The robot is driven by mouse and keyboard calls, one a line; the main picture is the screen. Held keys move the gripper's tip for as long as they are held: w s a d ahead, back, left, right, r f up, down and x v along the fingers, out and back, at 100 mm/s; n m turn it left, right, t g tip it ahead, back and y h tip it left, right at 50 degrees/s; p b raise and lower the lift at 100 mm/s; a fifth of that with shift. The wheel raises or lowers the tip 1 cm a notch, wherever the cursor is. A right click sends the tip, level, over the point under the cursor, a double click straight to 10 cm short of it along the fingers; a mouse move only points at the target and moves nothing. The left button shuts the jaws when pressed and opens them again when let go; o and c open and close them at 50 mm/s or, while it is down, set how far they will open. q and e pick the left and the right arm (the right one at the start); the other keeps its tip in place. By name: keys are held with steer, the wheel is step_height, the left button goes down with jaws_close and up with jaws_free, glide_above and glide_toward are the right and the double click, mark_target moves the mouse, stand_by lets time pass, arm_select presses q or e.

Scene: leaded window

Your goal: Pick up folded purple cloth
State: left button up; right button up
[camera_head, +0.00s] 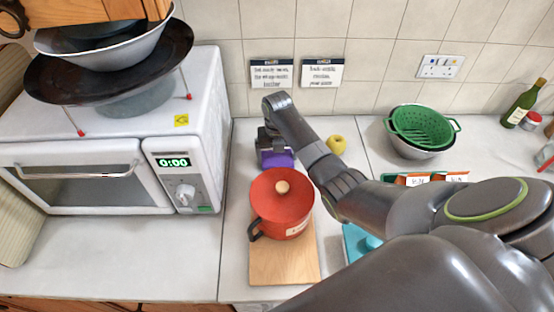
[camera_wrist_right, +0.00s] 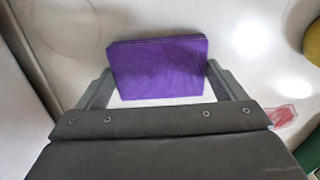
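The folded purple cloth (camera_head: 277,160) lies on the counter behind the red pot, partly covered by my right gripper in the head view. In the right wrist view the cloth (camera_wrist_right: 160,68) is a flat purple block lying between the two fingers. My right gripper (camera_wrist_right: 160,70) is open, one finger at each side of the cloth. The fingertips are close to its side edges; I cannot tell whether they touch. In the head view my right gripper (camera_head: 276,150) points down over the cloth. My left gripper is not in view.
A red lidded pot (camera_head: 283,205) on a wooden board (camera_head: 282,262) stands in front of the cloth. A white microwave (camera_head: 190,130) is to the left. A yellow apple (camera_head: 336,144) lies to the right, and a green colander (camera_head: 421,128) farther right. The tiled wall is behind.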

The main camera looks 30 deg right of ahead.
mark_target(277, 157)
steer(key=shift+w+r, duration=0.1)
steer(key=shift+r, duration=0.2)
step_height(277, 157, up, 7)
steer(key=shift+r+b, duration=0.1)
steer(key=shift+b, duration=0.9)
step_height(277, 157, up, 2)
steer(key=shift+r+p, duration=0.15)
steer(key=shift+p, duration=0.4)
steer(key=o, duration=0.4)
steer(key=c, duration=0.3)
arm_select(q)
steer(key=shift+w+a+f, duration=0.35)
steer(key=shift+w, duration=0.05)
arm_select(e)
steer(key=shift+c, duration=0.2)
